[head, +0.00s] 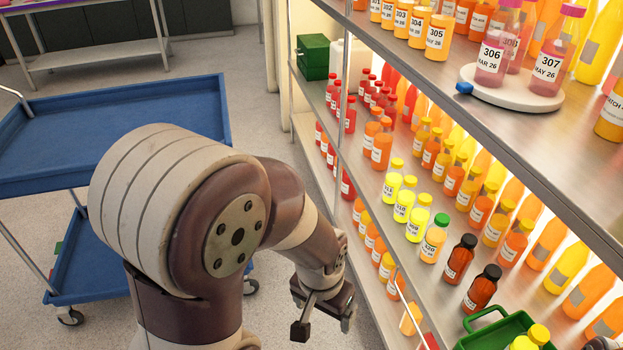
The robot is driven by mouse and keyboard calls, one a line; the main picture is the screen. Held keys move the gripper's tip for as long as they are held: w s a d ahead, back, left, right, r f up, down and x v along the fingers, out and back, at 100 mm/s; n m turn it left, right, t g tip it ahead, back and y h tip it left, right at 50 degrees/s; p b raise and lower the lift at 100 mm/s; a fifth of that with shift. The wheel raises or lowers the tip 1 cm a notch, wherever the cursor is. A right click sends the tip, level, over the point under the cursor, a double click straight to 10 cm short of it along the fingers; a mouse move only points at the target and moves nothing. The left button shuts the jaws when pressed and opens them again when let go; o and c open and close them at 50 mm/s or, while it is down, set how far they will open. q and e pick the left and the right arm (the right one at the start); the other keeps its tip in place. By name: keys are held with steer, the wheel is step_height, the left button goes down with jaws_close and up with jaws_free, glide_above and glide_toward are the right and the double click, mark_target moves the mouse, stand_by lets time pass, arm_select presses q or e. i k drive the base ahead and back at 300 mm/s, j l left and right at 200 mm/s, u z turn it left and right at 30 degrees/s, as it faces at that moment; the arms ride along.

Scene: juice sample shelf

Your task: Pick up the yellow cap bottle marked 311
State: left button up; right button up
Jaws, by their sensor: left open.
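Yellow-capped bottles stand in rows on the middle shelf in the head view. Three bright yellow ones, a first (392,182), a second (404,202) and a third (418,220), stand near its front edge. Orange ones with yellow caps (443,163) stand behind them. I cannot read the mark 311 on any bottle; most labels are too small. My left gripper (323,322) is open and empty, pointing down in front of the shelf, left of its edge and apart from the bottles. My right gripper does not show.
A green-capped bottle (433,240) and two dark-capped brown bottles (459,259) stand nearby. A green crate (485,338) is at the bottom right. The upper shelf (500,125) overhangs the bottles. A thin upright post (342,110) stands at the shelf's front. A blue cart (150,100) is at left.

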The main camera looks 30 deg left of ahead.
mark_target(395, 178)
steer(key=i+j+u, duration=0.15)
steer(key=i+u, duration=0.35)
steer(key=k+z, duration=0.3)
steer(key=k+l+z, duration=0.15)
steer(key=k+z, duration=0.15)
steer(key=i+j+z, duration=0.1)
steer(key=j+z, duration=0.15)
steer(key=z, duration=0.15)
steer(key=i+j+z, duration=0.1)
steer(key=j+z, duration=0.5)
steer(key=z, duration=0.2)
steer(key=j+z, duration=0.45)
steer(key=j, duration=0.55)
steer(key=k+j+z, duration=0.1)
steer(key=j, duration=0.6)
steer(key=k+j+z, duration=0.1)
steer(key=j, duration=0.55)
